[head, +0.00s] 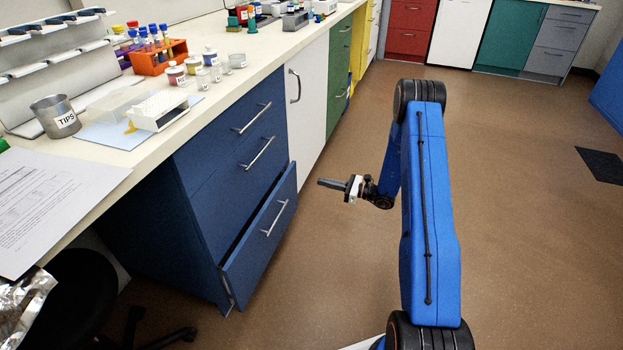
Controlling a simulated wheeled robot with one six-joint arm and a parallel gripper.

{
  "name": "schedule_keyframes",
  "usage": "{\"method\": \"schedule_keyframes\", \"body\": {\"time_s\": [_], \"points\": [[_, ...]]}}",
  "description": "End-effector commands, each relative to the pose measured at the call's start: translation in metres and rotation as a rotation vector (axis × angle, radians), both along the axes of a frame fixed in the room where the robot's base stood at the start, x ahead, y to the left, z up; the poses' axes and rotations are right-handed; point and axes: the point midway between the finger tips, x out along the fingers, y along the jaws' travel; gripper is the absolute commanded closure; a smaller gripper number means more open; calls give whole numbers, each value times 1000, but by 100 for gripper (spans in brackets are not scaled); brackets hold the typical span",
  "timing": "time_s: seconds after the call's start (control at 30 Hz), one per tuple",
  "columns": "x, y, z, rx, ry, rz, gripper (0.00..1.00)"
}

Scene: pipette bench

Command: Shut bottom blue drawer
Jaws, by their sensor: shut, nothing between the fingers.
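The bottom blue drawer (262,240) is pulled partly out of the blue cabinet under the bench. A dark gap shows along its top edge. Its silver bar handle (275,218) is on its front. The two blue drawers above it, the top one (238,123) and the middle one (240,175), are flush with the cabinet. My gripper (322,183) is shut and empty. It is out over the floor, to the right of the drawer front in the picture and apart from it, with its fingers pointing left toward the cabinets.
The bench top (215,95) carries a tip box (160,109), a TIPS can (56,116), an orange tube rack (160,60) and papers (55,205). A black chair (85,300) stands at the lower left. The brown floor (510,210) is clear around my arm.

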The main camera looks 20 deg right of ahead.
Motion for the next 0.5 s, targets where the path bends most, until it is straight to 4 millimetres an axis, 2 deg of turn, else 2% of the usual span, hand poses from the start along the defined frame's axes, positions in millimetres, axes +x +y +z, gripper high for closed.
{"method": "schedule_keyframes", "body": {"time_s": [0.5], "points": [[52, 73, 0, 0, -1, 3, 100]]}}
